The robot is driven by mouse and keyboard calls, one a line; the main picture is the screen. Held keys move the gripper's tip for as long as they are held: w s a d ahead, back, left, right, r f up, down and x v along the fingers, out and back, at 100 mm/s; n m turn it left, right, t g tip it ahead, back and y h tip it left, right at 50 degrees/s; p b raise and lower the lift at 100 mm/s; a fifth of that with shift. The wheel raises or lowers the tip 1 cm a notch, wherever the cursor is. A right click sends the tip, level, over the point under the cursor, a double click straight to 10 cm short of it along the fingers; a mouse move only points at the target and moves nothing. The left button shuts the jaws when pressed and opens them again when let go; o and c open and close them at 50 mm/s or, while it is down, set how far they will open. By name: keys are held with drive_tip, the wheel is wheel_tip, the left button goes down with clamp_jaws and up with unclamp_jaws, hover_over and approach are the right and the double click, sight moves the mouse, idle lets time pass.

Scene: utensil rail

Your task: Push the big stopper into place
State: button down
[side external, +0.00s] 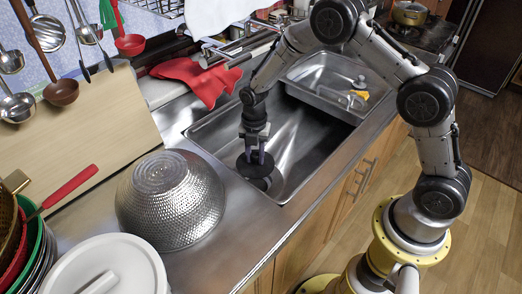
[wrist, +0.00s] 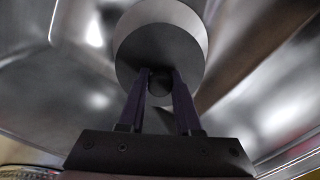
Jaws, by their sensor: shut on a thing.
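The big stopper (side external: 248,167) is a dark round disc low in the near end of the steel sink (side external: 297,150). In the wrist view the stopper (wrist: 160,60) is a grey-black disc with a knob at its middle. My gripper (side external: 258,158) points down into the sink, and its two fingers (wrist: 160,82) are shut on the stopper's knob. A lighter round surface shows past the disc's upper and right edge. The drain opening is hidden, and I cannot tell whether the stopper is seated in it.
An upturned hammered metal bowl (side external: 170,205) stands on the counter left of the sink. A red cloth (side external: 200,80) lies behind the sink near the faucet (side external: 235,50). A steel tray (side external: 330,82) with small items sits over the sink's far end. The sink walls surround my gripper.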

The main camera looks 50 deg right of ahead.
sight(255, 162)
drive_tip(key=shift+f, duration=2.9)
drive_tip(key=shift+f, duration=1.15)
drive_tip(key=c, duration=0.5)
unclamp_jaws()
wheel_tip(255, 162, up, 14)
drive_tip(key=shift+f, duration=0.1)
